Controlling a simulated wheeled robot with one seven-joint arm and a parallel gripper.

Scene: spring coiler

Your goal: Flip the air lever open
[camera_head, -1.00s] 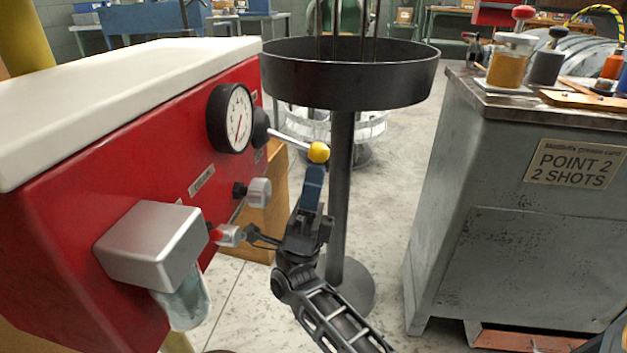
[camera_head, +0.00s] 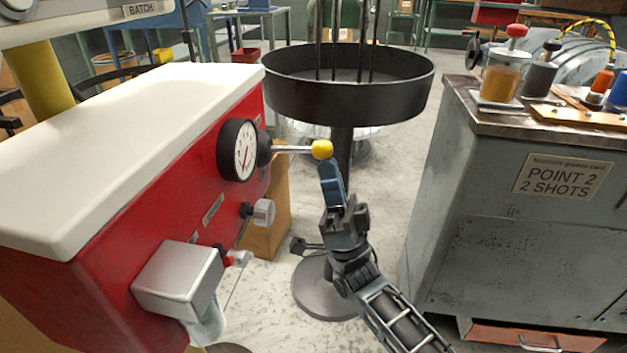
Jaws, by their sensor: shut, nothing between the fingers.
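A lever with a bright rod and a yellow ball knob (camera_head: 322,149) sticks out to the right, about level, from a black hub beside the gauge on the red machine panel (camera_head: 115,287). A small valve with a red part (camera_head: 238,258) sits lower, by the grey metal box; which of the two is the air lever is not marked legibly. My gripper (camera_head: 327,168) is shut and empty, its blue fingers pointing up just below the yellow knob. They look close to touching it, but I cannot tell whether they touch.
The round gauge (camera_head: 237,150), a grey knob (camera_head: 264,212) and the metal box (camera_head: 178,280) jut from the panel. A black round tray (camera_head: 350,98) on a stand rises behind my gripper. A grey cabinet (camera_head: 500,240) stands right, with open floor between.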

